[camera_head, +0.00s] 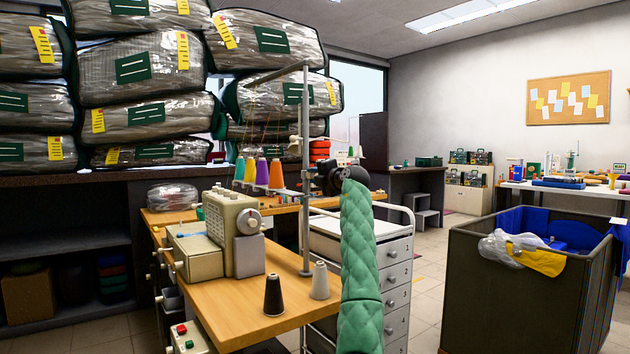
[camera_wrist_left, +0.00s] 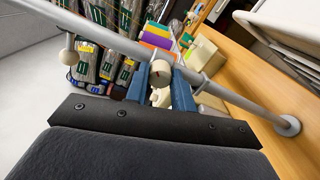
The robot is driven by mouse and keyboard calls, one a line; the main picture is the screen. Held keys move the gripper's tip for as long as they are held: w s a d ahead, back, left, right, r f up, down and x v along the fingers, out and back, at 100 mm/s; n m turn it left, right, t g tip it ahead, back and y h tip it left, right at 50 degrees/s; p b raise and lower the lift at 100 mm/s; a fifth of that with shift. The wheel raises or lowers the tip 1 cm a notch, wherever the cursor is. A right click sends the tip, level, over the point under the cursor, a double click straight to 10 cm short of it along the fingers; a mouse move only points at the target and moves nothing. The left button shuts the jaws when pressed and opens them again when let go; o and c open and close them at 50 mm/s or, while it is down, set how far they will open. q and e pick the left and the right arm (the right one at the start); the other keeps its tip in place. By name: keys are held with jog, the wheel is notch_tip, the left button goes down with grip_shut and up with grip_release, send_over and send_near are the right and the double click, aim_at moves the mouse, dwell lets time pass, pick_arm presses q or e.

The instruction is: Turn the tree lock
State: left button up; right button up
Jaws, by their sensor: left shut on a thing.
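In the left wrist view the pole (camera_wrist_left: 235,97) runs slantwise to a round foot. A cream lock knob (camera_wrist_left: 162,72) with a small dark mark sits at the pole, between the blue fingers of my left gripper (camera_wrist_left: 163,90), which is shut on it. In the head view my left gripper (camera_head: 324,180) is at mid-height of the pole, on its right side; the knob is not clear there. My right gripper is not in view.
A sewing machine (camera_head: 235,235) stands left of the pole, with coloured thread cones (camera_head: 262,172) behind. A black cone (camera_head: 273,296) and a white cone (camera_head: 320,281) flank the pole foot. A drawer cabinet (camera_head: 398,275) and a dark bin (camera_head: 520,285) stand right.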

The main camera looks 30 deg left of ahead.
pick_arm(q)
jog(key=shift+f, duration=0.2)
dwell(0.3)
jog(key=o, duration=1)
jog(key=shift+r, duration=0.15)
jog(key=shift+s+d, duration=0.1)
jog(key=shift+d, duration=0.2)
jog(key=shift+p+v, duration=0.3)
jog(key=shift+v, duration=3.3)
